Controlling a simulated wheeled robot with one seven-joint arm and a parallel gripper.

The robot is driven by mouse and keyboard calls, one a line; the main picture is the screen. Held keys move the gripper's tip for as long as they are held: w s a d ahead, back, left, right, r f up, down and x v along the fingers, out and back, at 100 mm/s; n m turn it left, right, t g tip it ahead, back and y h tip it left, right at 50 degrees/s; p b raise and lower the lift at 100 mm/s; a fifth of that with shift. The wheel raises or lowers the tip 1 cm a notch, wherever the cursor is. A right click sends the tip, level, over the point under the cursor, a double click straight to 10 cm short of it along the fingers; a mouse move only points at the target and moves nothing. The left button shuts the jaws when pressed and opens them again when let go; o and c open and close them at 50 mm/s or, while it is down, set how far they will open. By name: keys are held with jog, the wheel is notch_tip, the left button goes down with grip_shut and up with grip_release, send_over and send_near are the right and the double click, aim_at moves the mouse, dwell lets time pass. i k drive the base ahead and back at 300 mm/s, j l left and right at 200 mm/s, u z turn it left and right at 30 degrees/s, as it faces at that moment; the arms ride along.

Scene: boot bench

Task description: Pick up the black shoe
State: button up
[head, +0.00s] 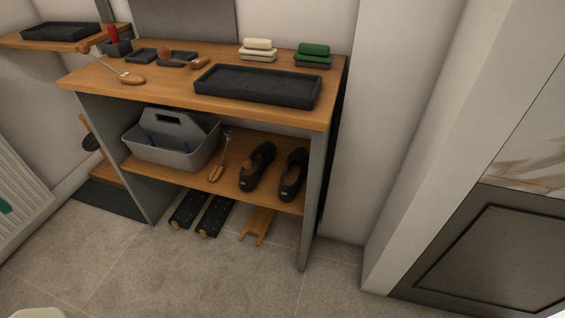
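Two black shoes sit side by side on the wooden lower shelf (228,187) of the bench, at its right end. The left black shoe (257,170) lies a little apart from the right black shoe (291,176). Both point away at a slant, and the right one is close to the bench's grey right side panel. The bench top is above them. My gripper does not show in the head view.
A grey caddy (170,146) and a wooden-handled brush (219,162) share the shelf, left of the shoes. A black tray (258,86) lies on the bench top (150,95). Black mats and a wooden boot jack (257,226) lie underneath. The floor in front is clear.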

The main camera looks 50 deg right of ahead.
aim_at(297, 167)
jog(key=l+z, duration=0.4)
jog(key=i+j+z, duration=0.1)
jog(key=z, duration=0.15)
jog(key=j+z, duration=0.15)
jog(key=z, duration=0.15)
jog(key=i, duration=0.05)
